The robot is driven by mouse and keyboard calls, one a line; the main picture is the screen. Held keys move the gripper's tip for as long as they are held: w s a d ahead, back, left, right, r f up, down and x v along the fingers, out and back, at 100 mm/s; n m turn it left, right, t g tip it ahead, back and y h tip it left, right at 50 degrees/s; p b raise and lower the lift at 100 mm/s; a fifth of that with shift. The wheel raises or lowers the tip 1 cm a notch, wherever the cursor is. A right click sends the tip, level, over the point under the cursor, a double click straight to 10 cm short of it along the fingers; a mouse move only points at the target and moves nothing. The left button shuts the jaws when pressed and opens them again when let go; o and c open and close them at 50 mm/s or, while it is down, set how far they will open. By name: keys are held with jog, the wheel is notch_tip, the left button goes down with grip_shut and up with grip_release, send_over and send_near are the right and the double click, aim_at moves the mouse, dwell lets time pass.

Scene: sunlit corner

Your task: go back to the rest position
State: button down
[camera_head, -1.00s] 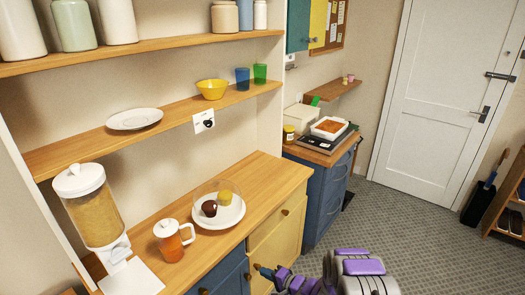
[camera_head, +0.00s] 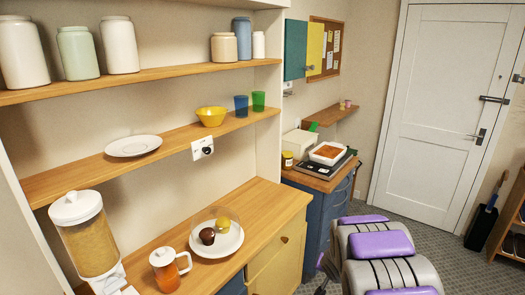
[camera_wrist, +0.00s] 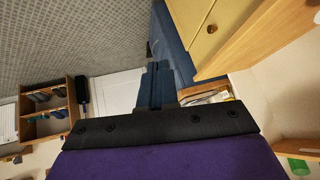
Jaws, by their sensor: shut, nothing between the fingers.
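My gripper (camera_wrist: 157,86) shows in the wrist view as two narrow dark blue fingers side by side. They are shut with nothing between them. The fingers point away from the dark wrist bar, towards the floor and the blue cabinet side. In the head view my purple and grey arm links fill the lower right, in front of the blue cabinet (camera_head: 308,205). The gripper's fingertips cannot be made out there.
The wooden counter (camera_head: 262,203) holds a plate with two muffins (camera_head: 228,243), an orange-filled jug (camera_head: 165,275) and a cereal dispenser (camera_head: 88,235). Shelves rise above. A white door (camera_head: 435,110) and shoe rack (camera_head: 510,230) stand right. Grey floor (camera_head: 435,225) lies clear before the door.

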jog(key=s+d+r+g+h, duration=0.1)
jog(key=s+r+g+h, duration=0.1)
jog(key=s+r, duration=0.75)
jog(key=s+a+r+n+g+y, duration=0.1)
jog(key=s+a+r+g, duration=0.1)
jog(key=s, duration=1)
jog(key=s+a+r+n+g+y, duration=0.1)
jog(key=s+a+r+n+g, duration=0.1)
jog(key=s, duration=1.1)
jog(key=s+a+r+n+g+y, duration=0.1)
jog(key=s+a+r+g, duration=0.2)
jog(key=s, duration=0.9)
jog(key=shift+s+a+n, duration=0.4)
jog(key=shift+a, duration=0.8)
jog(key=shift+a, duration=0.15)
